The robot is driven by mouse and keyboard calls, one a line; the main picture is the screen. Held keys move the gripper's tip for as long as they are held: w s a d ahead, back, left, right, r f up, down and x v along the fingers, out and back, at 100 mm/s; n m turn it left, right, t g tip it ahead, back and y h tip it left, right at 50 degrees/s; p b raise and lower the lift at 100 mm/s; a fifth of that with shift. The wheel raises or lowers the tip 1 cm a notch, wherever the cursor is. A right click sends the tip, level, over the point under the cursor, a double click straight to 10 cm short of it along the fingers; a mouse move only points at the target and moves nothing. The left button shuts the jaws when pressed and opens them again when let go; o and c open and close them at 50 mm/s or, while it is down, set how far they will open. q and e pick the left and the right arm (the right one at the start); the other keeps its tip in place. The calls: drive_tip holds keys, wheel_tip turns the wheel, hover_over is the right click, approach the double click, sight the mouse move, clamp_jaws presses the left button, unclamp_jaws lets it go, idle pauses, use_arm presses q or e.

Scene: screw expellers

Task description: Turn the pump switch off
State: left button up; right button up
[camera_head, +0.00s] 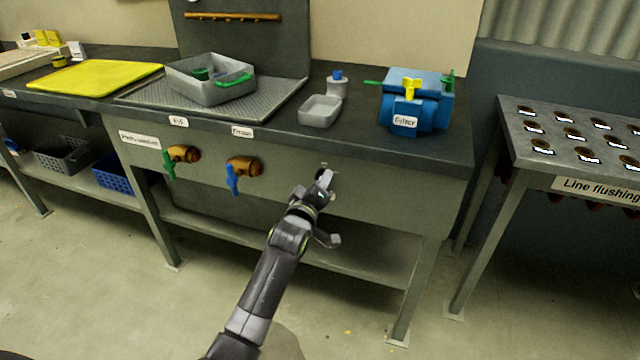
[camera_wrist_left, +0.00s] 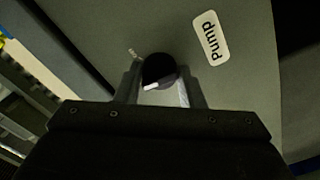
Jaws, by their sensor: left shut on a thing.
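The pump switch is a round black knob (camera_wrist_left: 158,68) with a white pointer mark, on the grey front panel (camera_wrist_left: 245,100) beside a white "Pump" label (camera_wrist_left: 211,38). My left gripper (camera_wrist_left: 160,86) has one finger on each side of the knob and is shut on it. In the head view my left gripper (camera_head: 325,180) is at the panel under the bench top and mostly covers the knob. A small mark on the panel next to the knob is too small to read. My right gripper is not in view.
Two brass taps, one with a green handle (camera_head: 169,165) and one with a blue handle (camera_head: 233,178), stick out to the left. A blue filter unit (camera_head: 432,118) and grey trays stand on the bench. A line flushing table (camera_head: 515,150) stands at right.

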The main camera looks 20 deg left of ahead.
use_arm(q)
drive_tip(key=shift+n, duration=0.7)
drive_tip(key=o, duration=1)
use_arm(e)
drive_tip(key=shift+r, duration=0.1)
use_arm(q)
drive_tip(key=s+p, duration=0.1)
drive_tip(key=s, duration=1.6)
drive_tip(key=shift+s+a+p, duration=0.2)
drive_tip(key=shift+a+p, duration=0.1)
drive_tip(key=shift+p, duration=0.1)
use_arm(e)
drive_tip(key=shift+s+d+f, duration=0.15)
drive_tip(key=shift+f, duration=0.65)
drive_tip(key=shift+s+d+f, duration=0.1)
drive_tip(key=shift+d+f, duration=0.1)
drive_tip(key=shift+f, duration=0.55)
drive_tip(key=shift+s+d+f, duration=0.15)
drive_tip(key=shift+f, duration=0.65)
